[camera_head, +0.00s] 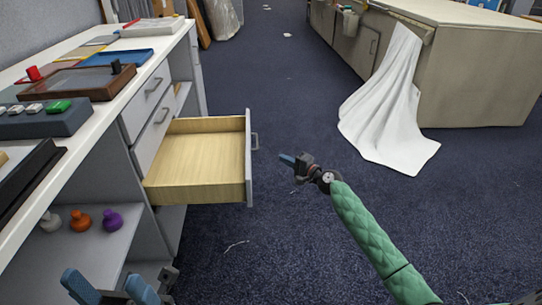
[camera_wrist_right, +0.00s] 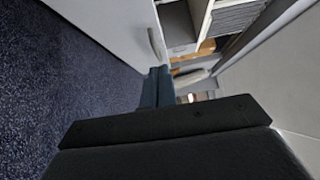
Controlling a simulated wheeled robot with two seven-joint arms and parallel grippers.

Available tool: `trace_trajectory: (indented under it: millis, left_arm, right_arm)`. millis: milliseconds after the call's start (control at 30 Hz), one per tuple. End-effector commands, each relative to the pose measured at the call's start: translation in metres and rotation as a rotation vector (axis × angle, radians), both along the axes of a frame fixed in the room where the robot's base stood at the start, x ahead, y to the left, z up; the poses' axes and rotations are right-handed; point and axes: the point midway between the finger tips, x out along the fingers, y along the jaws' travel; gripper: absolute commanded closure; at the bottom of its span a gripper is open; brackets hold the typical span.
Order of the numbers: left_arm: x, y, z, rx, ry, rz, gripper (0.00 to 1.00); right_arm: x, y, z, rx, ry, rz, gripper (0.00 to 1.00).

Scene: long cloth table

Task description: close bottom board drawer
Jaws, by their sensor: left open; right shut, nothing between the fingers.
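The bottom drawer (camera_head: 195,165) is pulled out from the white cabinet under the long table, and its pale wooden inside is empty. Its grey-white front (camera_head: 249,172) has a handle (camera_head: 255,141) facing right. My right gripper (camera_head: 287,160) is shut and empty, a short way right of the drawer front and apart from it. In the right wrist view the shut blue fingers (camera_wrist_right: 157,88) are below a light panel with a handle (camera_wrist_right: 153,40), which looks like the drawer front. My left gripper (camera_head: 109,288) is open and empty at the lower left, near the cabinet's shelves.
Two shut drawers (camera_head: 147,92) sit above the open one. Small coloured knobbed objects (camera_head: 80,220) stand on a lower shelf. Trays and boards lie on the tabletop (camera_head: 165,42). A white cloth (camera_head: 388,105) hangs to the floor at right. The blue carpet (camera_head: 300,240) around the right gripper is mostly clear.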

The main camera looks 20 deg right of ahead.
Motion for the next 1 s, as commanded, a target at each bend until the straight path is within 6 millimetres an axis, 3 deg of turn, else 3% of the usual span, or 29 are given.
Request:
trace_trajectory:
  millis: [600, 800, 1000]
  left_arm:
    - [0.001, -0.002, -0.005, -0.010, -0.002, -0.019, 0.38]
    - [0.001, -0.002, -0.001, -0.008, -0.005, -0.017, 0.38]
    - [0.001, -0.001, -0.002, -0.006, -0.002, -0.012, 0.38]
  right_arm:
    - [0.083, 0.046, 0.001, -0.002, -0.002, 0.001, 1.00]
    - [0.089, 0.071, 0.001, -0.004, -0.001, 0.000, 1.00]
    - [0.092, 0.082, 0.000, -0.003, -0.001, 0.000, 1.00]
